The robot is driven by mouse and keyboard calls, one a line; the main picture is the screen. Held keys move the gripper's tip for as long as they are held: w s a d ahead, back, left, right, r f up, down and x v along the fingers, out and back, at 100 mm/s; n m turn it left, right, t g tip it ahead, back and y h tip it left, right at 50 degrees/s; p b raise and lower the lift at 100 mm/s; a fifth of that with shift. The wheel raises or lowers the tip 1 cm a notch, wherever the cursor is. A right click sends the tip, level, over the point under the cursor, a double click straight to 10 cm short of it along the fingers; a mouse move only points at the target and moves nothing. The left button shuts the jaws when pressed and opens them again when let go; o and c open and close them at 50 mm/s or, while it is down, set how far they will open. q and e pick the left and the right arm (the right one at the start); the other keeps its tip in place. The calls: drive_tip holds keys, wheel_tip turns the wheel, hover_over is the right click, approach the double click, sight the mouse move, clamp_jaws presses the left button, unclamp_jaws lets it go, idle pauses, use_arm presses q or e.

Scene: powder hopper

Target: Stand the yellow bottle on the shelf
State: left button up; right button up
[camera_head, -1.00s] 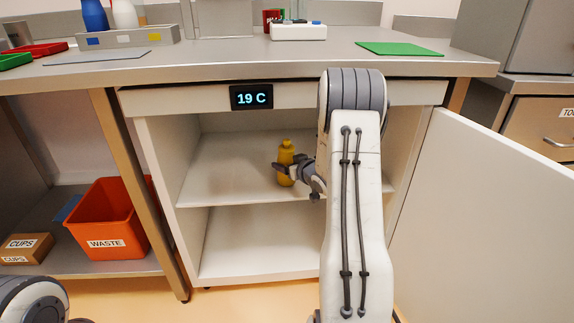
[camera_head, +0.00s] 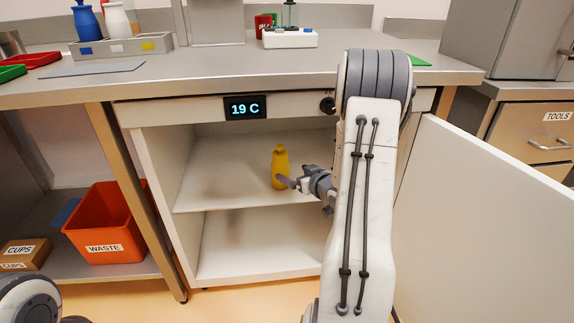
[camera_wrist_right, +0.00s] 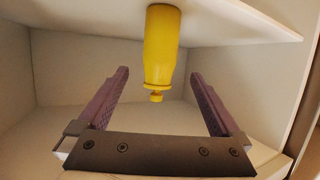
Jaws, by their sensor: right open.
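The yellow bottle (camera_head: 280,168) stands upright on the upper shelf (camera_head: 225,188) inside the open cabinet. My right gripper (camera_head: 291,183) is at the shelf, just to the right of the bottle and near its lower part. In the right wrist view, the bottle (camera_wrist_right: 162,45) appears upside down, cap downward, between the lines of the two fingers. The fingers are spread wide, with a clear gap on each side of the bottle, and nothing is held. My left gripper is out of view; only part of that arm shows at the lower left.
The cabinet door (camera_head: 480,220) stands open on the right. The cabinet's side wall (camera_head: 160,190) bounds the shelf on the left. A lower compartment (camera_head: 255,245) is empty. An orange waste bin (camera_head: 105,225) stands to the left. The counter (camera_head: 215,65) overhangs the shelf.

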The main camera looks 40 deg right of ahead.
sight(284, 159)
drive_tip(key=shift+v, duration=1.2)
drive_tip(key=b+x, duration=0.2)
drive_tip(key=x, duration=0.4)
drive_tip(key=b+x, duration=0.2)
drive_tip(key=x, duration=0.4)
drive_tip(key=shift+w+f+b, duration=0.1)
drive_tip(key=shift+f+b, duration=0.2)
drive_tip(key=shift+b, duration=0.05)
wheel_tip(284, 159, up, 3)
drive_tip(key=shift+r+p, duration=0.2)
drive_tip(key=shift+p, duration=0.95)
drive_tip(key=shift+r+p, duration=0.3)
drive_tip(key=shift+r, duration=0.2)
